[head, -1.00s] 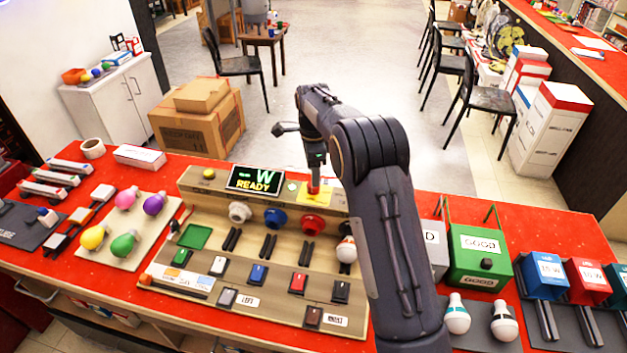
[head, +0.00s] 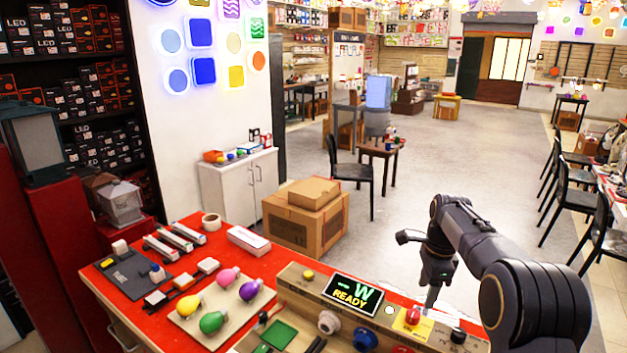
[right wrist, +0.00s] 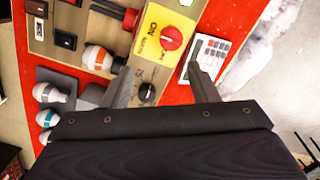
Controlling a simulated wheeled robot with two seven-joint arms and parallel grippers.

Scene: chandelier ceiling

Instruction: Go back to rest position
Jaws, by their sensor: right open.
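My right gripper (head: 432,296) shows in the head view at the right, above the far edge of the red counter, pointing down near the red knob (head: 412,316). In the right wrist view its two fingers (right wrist: 160,85) are apart with nothing between them. The red knob on its yellow plate shows there too (right wrist: 171,38), just beyond the fingers and apart from them. The test board (head: 296,290) with its "W READY" display (head: 352,294) lies to the left of the gripper. My left gripper is not in view.
Colored bulbs (head: 212,321) lie on a pale board on the red counter (head: 127,300). Cardboard boxes (head: 305,228) stand on the floor behind the counter. Black chairs (head: 601,230) stand at the right.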

